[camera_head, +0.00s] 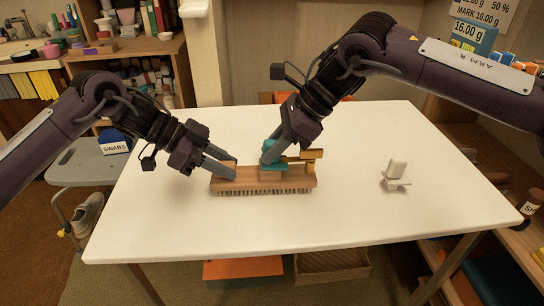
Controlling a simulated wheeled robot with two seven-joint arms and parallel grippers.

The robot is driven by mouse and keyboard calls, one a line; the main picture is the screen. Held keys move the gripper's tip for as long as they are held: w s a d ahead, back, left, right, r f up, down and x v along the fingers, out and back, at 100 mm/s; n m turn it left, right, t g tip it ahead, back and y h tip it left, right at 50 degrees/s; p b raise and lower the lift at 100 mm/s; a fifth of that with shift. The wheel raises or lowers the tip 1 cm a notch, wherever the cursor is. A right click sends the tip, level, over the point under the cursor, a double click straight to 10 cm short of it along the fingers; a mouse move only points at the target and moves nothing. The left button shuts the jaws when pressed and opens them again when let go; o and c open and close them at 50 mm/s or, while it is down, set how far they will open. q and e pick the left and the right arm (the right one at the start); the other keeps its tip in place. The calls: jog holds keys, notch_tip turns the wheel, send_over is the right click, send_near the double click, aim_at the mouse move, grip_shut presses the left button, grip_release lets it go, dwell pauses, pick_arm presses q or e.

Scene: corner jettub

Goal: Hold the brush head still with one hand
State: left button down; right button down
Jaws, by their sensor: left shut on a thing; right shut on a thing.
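A wooden brush head (246,186) with bristles facing down rests on the white table (350,220). My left gripper (231,170) is shut on the left end of the brush head. My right gripper (268,155) is shut on a teal piece (273,161) over the middle of the brush head. A yellow-tan part (311,155) sticks out to the right of the teal piece, above the brush's right end. The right fingertips and the exact contact are partly hidden.
A small grey-white object (396,175) stands on the table to the right. The rest of the tabletop is clear. A box marked SWABS (114,142) is on a grey chair at the left. Shelves stand behind and at the right.

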pick_arm(q)
jog(key=shift+s+f, duration=0.1)
jog(key=shift+f, duration=0.05)
pick_arm(e)
jog(key=c, duration=1.2)
grip_release()
jog(key=shift+r, duration=0.1)
jog(key=v, duration=1.2)
pick_arm(q)
jog(key=c, duration=1.1)
grip_release()
jog(key=shift+o, duration=0.2)
